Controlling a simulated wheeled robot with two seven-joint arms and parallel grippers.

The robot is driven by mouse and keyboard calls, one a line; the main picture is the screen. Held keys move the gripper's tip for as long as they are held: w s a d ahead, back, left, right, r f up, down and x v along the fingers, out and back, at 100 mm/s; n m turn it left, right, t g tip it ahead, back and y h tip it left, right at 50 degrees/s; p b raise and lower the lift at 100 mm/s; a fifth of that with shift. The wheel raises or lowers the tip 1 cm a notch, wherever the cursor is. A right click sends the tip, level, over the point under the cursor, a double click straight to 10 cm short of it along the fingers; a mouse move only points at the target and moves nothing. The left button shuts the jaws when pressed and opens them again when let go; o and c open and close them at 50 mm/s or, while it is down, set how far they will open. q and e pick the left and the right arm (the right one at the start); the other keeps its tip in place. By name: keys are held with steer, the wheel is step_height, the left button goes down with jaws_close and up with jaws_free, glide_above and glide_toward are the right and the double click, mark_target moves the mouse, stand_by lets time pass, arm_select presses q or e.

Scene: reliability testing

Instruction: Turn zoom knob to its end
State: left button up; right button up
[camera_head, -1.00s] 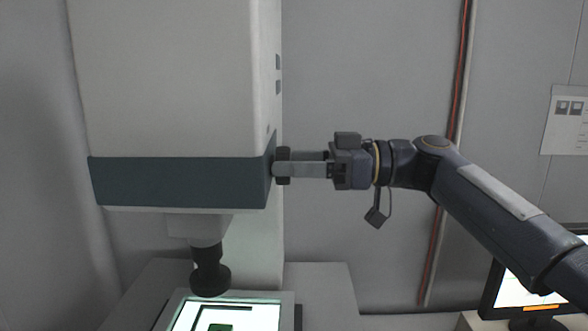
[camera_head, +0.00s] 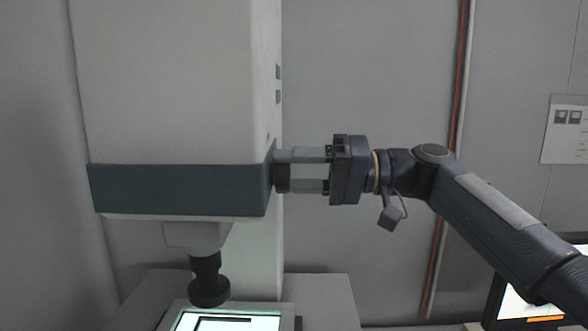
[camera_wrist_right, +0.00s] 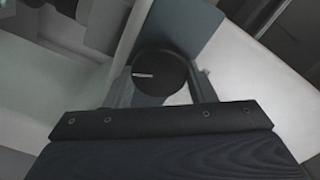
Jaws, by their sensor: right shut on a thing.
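The zoom knob (camera_head: 282,178) is a dark round knob on the right side of the microscope's blue-grey band (camera_head: 180,190). In the right wrist view the knob (camera_wrist_right: 160,74) shows its black face with a short pale mark pointing left. My right gripper (camera_head: 286,170) reaches in from the right, with one finger above the knob and one below. It is shut on the knob. In the right wrist view its fingers lie on either side of the knob. My left gripper is in neither view.
The white microscope body (camera_head: 165,80) fills the left. Its dark lens (camera_head: 207,280) hangs over a lit stage (camera_head: 230,321). A monitor (camera_head: 525,300) stands at the lower right. A red cable and pipe (camera_head: 456,110) run down the wall. The space between knob and pipe is clear apart from my arm.

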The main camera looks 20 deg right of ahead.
steer(key=shift+f+m+p, duration=0.15)
steer(key=shift+m+p, duration=1.9)
steer(key=shift+m, duration=3.05)
steer(key=o, duration=1)
steer(key=shift+f, duration=0.1)
